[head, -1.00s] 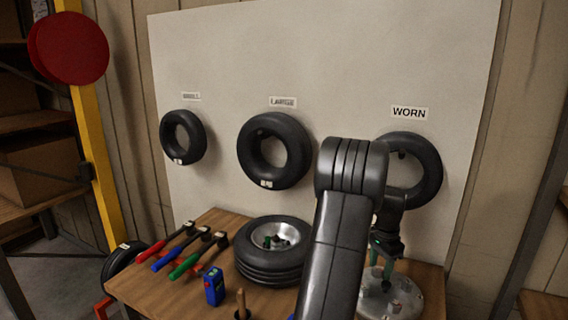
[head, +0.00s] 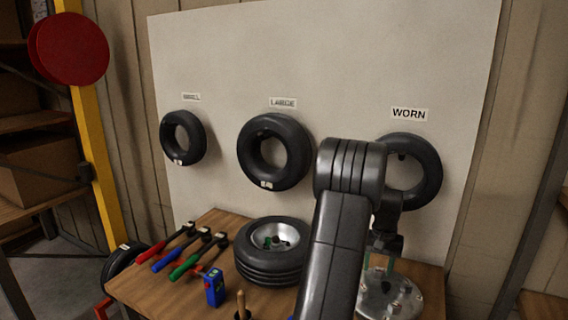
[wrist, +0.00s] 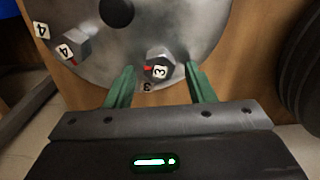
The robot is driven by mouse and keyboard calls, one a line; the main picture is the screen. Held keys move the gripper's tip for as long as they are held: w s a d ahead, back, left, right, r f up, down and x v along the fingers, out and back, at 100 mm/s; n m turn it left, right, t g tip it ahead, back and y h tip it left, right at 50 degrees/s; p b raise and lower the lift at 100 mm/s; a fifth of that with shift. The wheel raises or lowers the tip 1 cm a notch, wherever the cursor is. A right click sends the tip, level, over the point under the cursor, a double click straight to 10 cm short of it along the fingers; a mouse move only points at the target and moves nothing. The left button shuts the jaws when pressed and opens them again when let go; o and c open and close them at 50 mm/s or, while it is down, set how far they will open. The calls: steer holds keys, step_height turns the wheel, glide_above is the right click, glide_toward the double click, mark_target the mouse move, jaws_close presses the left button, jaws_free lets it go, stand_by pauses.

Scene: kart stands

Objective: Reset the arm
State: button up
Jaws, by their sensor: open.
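My arm rises through the right middle of the head view, and its gripper (head: 379,265) points down over a grey metal disc (head: 400,300) at the table's right end. In the wrist view my gripper (wrist: 161,82) has two green fingers, open and apart. Between and just beyond the fingertips is a hex nut marked 3 (wrist: 158,64) on the disc's face. Another nut marked 4 (wrist: 74,45) is to its left. I cannot tell whether the fingers touch the nut. The arm hides part of the worn tire and the table.
The wooden table (head: 210,258) holds a wheel (head: 272,250) left of my arm, several colored-handled tools (head: 190,255), a blue box (head: 214,287) and a wooden-handled tool (head: 241,303). Tires hang on the white board (head: 330,60) behind, one under a WORN label (head: 409,114).

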steer(key=n, duration=0.6)
steer(key=shift+a, duration=0.2)
steer(key=shift+r, duration=0.1)
stand_by(0.3)
